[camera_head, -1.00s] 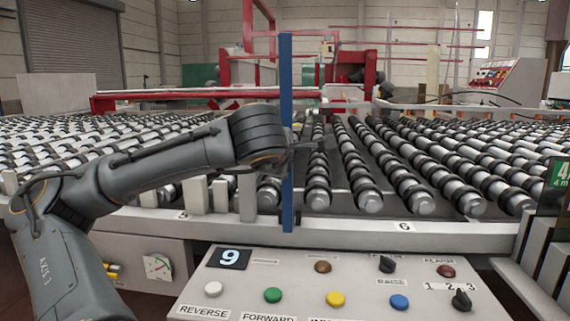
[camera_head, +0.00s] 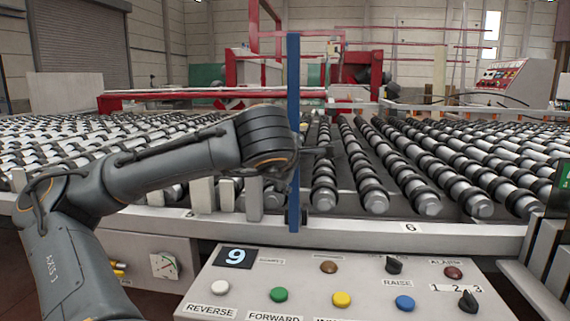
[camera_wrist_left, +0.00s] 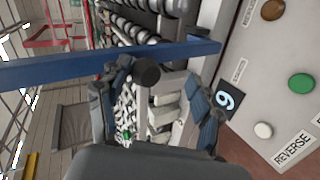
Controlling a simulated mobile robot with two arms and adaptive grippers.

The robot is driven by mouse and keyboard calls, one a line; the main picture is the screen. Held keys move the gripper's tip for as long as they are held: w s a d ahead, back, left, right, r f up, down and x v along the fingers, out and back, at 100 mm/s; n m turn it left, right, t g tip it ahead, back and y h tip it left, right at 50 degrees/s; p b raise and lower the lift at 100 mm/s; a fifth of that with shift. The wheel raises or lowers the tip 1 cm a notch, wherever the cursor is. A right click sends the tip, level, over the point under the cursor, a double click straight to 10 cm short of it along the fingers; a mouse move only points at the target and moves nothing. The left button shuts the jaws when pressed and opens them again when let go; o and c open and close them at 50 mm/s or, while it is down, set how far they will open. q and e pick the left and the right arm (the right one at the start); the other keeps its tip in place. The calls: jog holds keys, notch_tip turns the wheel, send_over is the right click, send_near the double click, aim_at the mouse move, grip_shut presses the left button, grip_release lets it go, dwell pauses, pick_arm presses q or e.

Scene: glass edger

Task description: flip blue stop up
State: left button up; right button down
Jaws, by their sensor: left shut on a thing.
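The blue stop (camera_head: 293,80) is a long, thin blue bar standing upright at the front edge of the roller conveyor in the head view. In the left wrist view the blue stop (camera_wrist_left: 60,68) crosses the upper part of the picture, just beyond the fingers. My left gripper (camera_head: 318,151) is at the bar's middle height, with the wrist overlapping the bar. In the wrist view my left gripper (camera_wrist_left: 158,88) has its fingers on either side of a black round knob (camera_wrist_left: 146,70) near the bar. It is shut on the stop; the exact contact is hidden. My right gripper is not in view.
A control panel (camera_head: 325,265) with coloured buttons and knobs stands in front of the conveyor. Rows of rollers (camera_head: 372,185) lie behind the bar. Short pale upright blocks (camera_head: 203,196) stand left of it. A red machine frame (camera_head: 220,95) is at the back.

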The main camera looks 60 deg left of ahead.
pick_arm(q)
jog(key=v, duration=1.1)
jog(key=shift+s, duration=0.15)
